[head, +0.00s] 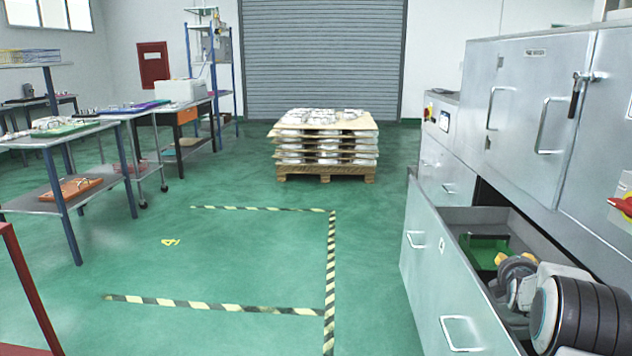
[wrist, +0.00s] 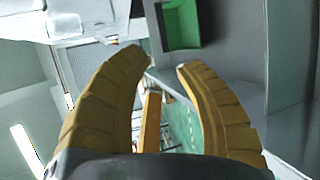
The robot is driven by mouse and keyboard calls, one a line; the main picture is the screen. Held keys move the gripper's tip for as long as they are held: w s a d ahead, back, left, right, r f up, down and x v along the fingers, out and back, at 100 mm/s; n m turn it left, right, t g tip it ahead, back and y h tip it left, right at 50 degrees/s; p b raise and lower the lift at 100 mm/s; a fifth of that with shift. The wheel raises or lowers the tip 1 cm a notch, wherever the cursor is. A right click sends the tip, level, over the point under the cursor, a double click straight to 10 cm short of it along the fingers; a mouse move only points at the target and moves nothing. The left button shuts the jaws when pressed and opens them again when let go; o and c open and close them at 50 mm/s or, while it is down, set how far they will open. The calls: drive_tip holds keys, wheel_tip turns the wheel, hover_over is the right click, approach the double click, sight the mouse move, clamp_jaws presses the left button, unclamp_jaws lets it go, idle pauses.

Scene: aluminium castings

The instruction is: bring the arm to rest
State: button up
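My arm (head: 580,315) reaches in from the lower right of the head view, over an open drawer. My gripper (wrist: 162,60) fills the lower part of the wrist view. Its two curved yellow-brown fingers stand apart, with nothing held between the tips. A narrower yellow-brown bar shows between them, lower down. In the head view, only small yellow parts of the gripper (head: 502,258) show past the arm's grey joints. They are close to a green container in the drawer; I cannot tell if they touch it.
The open drawer (head: 435,255) juts from the grey cabinet (head: 530,110) at right. Its green container (head: 478,250) also shows in the wrist view (wrist: 182,25). A pallet of castings (head: 325,150) stands at the back. Workbenches (head: 60,140) line the left. The taped floor between is clear.

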drive_tip(key=s+a+r+m+g+y+p, duration=0.2)
drive_tip(key=s+a+r+m+p, duration=0.2)
drive_tip(key=s+a+r+p, duration=0.55)
drive_tip(key=s+a+r+m+g+y+p, duration=0.25)
drive_tip(key=s+a+r+p, duration=0.25)
drive_tip(key=s+a+r, duration=0.5)
drive_tip(key=s+a+r+m+g+p, duration=0.1)
drive_tip(key=s+a+p, duration=0.3)
drive_tip(key=s, duration=0.4)
drive_tip(key=s+a+r+m+g+y+p, duration=0.1)
drive_tip(key=s+a+m+p, duration=0.3)
drive_tip(key=s, duration=0.4)
drive_tip(key=s+a+r+m+g+y+p, duration=0.1)
drive_tip(key=s+a+r+m+g+p, duration=0.1)
drive_tip(key=s, duration=0.6)
drive_tip(key=shift+a+r+m+g+p, duration=0.4)
drive_tip(key=shift+a+m+g+p, duration=0.2)
drive_tip(key=shift+a+p, duration=0.35)
